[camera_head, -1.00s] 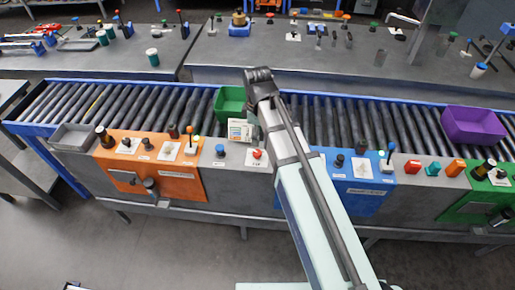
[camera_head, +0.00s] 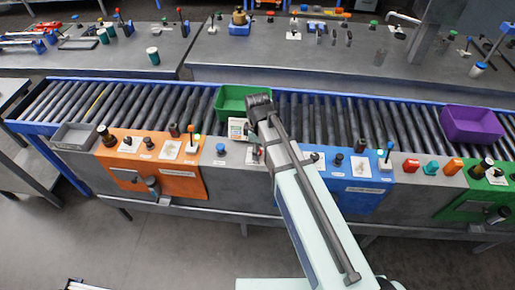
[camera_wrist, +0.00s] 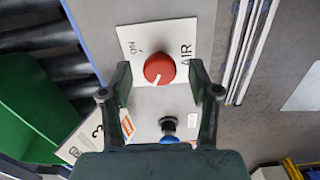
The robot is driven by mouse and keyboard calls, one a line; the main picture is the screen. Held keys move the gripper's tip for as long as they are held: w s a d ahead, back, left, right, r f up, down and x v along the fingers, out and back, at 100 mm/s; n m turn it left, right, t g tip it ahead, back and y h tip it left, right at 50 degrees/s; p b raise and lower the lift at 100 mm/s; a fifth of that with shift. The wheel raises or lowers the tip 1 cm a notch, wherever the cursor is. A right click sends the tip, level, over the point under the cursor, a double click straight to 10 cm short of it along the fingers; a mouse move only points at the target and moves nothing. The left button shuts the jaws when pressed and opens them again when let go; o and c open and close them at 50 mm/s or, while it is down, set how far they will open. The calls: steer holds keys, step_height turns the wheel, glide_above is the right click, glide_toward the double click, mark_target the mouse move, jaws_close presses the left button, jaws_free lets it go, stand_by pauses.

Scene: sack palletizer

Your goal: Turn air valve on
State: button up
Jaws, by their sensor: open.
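The air valve is a round red knob (camera_wrist: 159,69) with a white pointer line, on a white plate (camera_wrist: 201,28) marked "ON" and "AIR" in the wrist view. The pointer slants toward the lower left of that picture, away from the "ON" mark. My gripper (camera_wrist: 159,78) is open, with one finger on each side of the knob's near edge. I cannot tell whether the fingers touch it. In the head view my arm covers most of the knob, and my gripper's fingers are hidden.
A blue knob (camera_head: 220,148) stands left of the valve on the grey panel. A green bin (camera_head: 231,101) sits behind on the roller conveyor, beside a small labelled card (camera_head: 237,129). An orange panel (camera_head: 170,182) lies left and a blue panel (camera_head: 352,196) right.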

steer(key=c, duration=1.1)
steer(key=shift+c, duration=0.2)
steer(key=shift+m, duration=0.3)
steer(key=m, duration=0.8)
steer(key=shift+m, duration=0.3)
steer(key=m, duration=0.4)
steer(key=shift+m, duration=2.4)
